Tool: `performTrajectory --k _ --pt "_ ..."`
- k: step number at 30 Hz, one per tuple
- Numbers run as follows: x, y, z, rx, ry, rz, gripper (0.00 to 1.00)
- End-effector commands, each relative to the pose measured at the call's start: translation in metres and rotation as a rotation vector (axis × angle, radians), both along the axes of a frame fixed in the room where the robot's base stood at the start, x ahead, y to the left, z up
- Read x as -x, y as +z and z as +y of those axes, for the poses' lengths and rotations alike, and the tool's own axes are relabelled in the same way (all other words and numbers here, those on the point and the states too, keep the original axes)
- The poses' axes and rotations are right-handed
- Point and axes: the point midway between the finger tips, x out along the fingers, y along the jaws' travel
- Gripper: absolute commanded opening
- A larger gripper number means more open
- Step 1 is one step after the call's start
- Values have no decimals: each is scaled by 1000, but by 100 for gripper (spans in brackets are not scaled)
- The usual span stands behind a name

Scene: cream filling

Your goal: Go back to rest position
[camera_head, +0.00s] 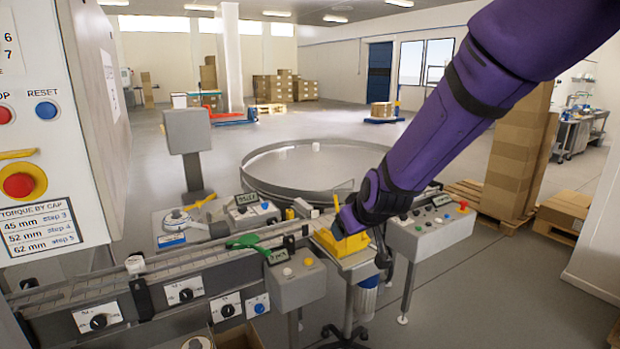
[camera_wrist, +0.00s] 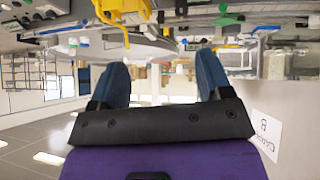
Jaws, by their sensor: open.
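My purple arm reaches down from the upper right in the head view. My gripper (camera_head: 341,222) is at its lower end, beside a yellow piece (camera_head: 338,241) on a small stand; whether they touch I cannot tell. The wrist view is upside down and shows my gripper (camera_wrist: 160,85) with two blue fingers spread apart and nothing between them. A yellow piece (camera_wrist: 125,8) also shows there beyond the fingers, near the top edge.
A conveyor (camera_head: 180,265) with control boxes runs along the lower left. A large round table (camera_head: 315,168) stands behind my gripper. A grey control box (camera_head: 430,228) is at right. A white machine panel (camera_head: 35,120) fills the left. Stacked cartons (camera_head: 515,160) stand at right. Open floor lies beyond.

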Motion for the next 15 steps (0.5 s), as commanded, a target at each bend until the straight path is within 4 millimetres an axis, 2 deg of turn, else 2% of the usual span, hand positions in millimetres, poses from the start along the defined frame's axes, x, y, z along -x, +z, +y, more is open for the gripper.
performTrajectory --k 1,6,11,15 --pt "7 16 -13 -20 -16 11 72" --pt "40 56 -50 -72 -60 67 72" --pt "77 87 -83 -106 -104 114 72" --pt "114 110 -111 -123 -146 150 72"
